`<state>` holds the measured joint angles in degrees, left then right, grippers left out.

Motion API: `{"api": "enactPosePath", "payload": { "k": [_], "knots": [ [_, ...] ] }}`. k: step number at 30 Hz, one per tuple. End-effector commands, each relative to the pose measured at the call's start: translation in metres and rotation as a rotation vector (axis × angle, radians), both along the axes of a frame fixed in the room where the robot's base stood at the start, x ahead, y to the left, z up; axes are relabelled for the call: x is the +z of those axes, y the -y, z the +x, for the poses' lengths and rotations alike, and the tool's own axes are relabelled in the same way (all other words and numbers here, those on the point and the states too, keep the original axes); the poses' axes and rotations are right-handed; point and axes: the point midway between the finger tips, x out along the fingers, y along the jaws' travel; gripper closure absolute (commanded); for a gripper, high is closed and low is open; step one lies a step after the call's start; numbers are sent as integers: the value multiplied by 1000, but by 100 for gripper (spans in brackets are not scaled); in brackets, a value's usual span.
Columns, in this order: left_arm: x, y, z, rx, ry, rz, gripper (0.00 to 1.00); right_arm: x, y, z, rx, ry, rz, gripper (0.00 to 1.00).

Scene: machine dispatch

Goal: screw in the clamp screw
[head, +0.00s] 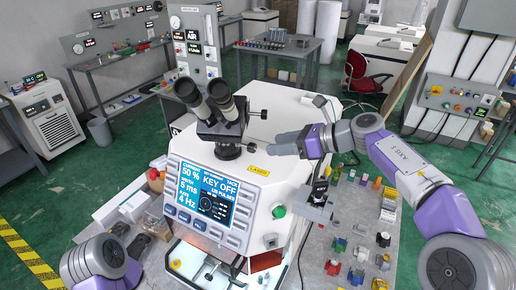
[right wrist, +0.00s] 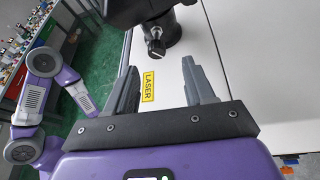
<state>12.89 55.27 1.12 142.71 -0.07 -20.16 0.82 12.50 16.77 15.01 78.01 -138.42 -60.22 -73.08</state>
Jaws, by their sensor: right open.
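The microscope (head: 216,115) with black binocular eyepieces stands on top of the white laser machine (head: 262,182). A small dark screw with a knob (head: 251,148), which looks like the clamp screw, sticks out sideways at the microscope's foot. In the right wrist view the screw (right wrist: 156,46) is ahead of the fingers, with a pale end face. My right gripper (head: 278,144) is open and empty, to the right of the screw, its fingers pointing toward it. In the right wrist view a gap shows between the gripper (right wrist: 160,72) and the screw. My left gripper is out of view.
A yellow LASER label (right wrist: 148,87) lies on the machine top below the right fingers. The control panel (head: 208,205) with a lit screen faces front. Another black knob (head: 263,114) sticks out higher on the microscope. Small coloured parts (head: 358,250) crowd the bench at right.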

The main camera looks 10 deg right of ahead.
Motion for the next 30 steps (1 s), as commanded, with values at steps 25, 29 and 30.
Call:
{"api": "enactPosePath", "payload": {
  "k": [25, 29, 30],
  "knots": [
    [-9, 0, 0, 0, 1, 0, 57, -24, -56, 28, 1, 0, 1, 54],
    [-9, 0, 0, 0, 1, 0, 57, -24, -56, 28, 1, 0, 1, 74],
    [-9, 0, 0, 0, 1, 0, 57, -24, -56, 28, 1, 0, 1, 80]
  ]
}}
